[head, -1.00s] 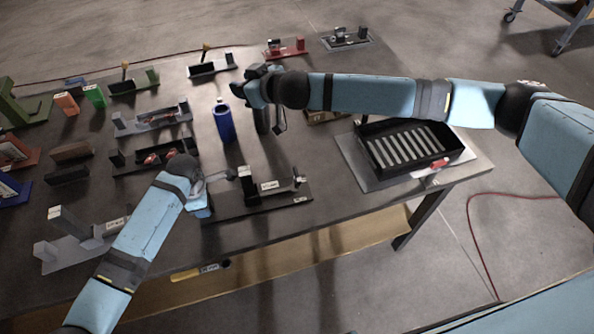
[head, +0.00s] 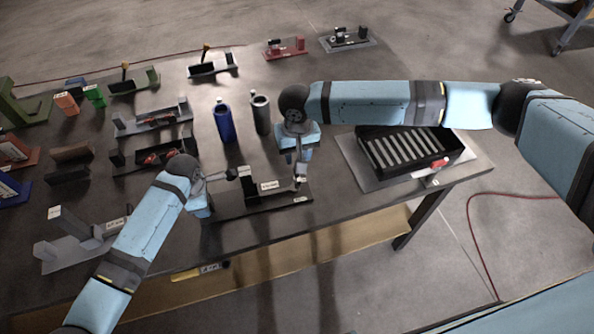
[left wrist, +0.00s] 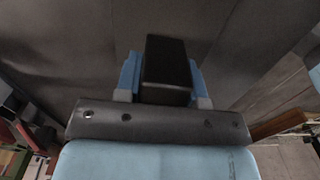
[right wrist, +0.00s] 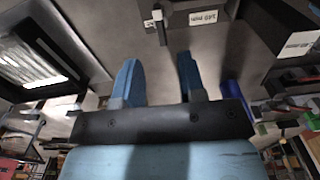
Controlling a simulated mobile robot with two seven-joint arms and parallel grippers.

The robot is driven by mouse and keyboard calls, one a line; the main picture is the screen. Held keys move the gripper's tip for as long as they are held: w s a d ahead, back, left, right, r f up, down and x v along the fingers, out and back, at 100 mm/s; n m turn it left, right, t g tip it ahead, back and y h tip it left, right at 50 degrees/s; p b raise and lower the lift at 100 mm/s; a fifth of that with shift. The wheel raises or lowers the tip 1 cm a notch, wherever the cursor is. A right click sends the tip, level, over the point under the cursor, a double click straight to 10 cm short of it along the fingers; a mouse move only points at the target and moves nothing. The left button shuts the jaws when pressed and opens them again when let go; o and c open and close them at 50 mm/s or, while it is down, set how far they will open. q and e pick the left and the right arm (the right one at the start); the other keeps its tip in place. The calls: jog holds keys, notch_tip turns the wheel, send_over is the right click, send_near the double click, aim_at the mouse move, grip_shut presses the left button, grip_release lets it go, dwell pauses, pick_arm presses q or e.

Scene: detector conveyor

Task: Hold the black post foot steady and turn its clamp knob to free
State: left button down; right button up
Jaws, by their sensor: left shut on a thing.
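My left gripper (head: 233,175) is shut on that upright black block, which fills the space between the fingers in the left wrist view (left wrist: 165,70). My right gripper (head: 301,173) hangs over the foot's right end, pointing down. In the right wrist view its fingers (right wrist: 157,62) are spread and empty. A small grey clamp knob with a bar (right wrist: 158,25) lies beyond the fingertips, beside a white label. In the head view the right gripper partly hides the knob.
A blue cylinder (head: 224,124) and a dark grey cylinder (head: 261,115) stand behind the foot. A black slotted tray (head: 455,150) sits to the right. A grey fixture (head: 70,255) stands at the left front. Several other fixtures fill the left and back.

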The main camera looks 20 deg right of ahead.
aim_at(297, 181)
notch_tip(297, 181, down, 8)
jog(key=shift+c, duration=0.2)
grip_shut()
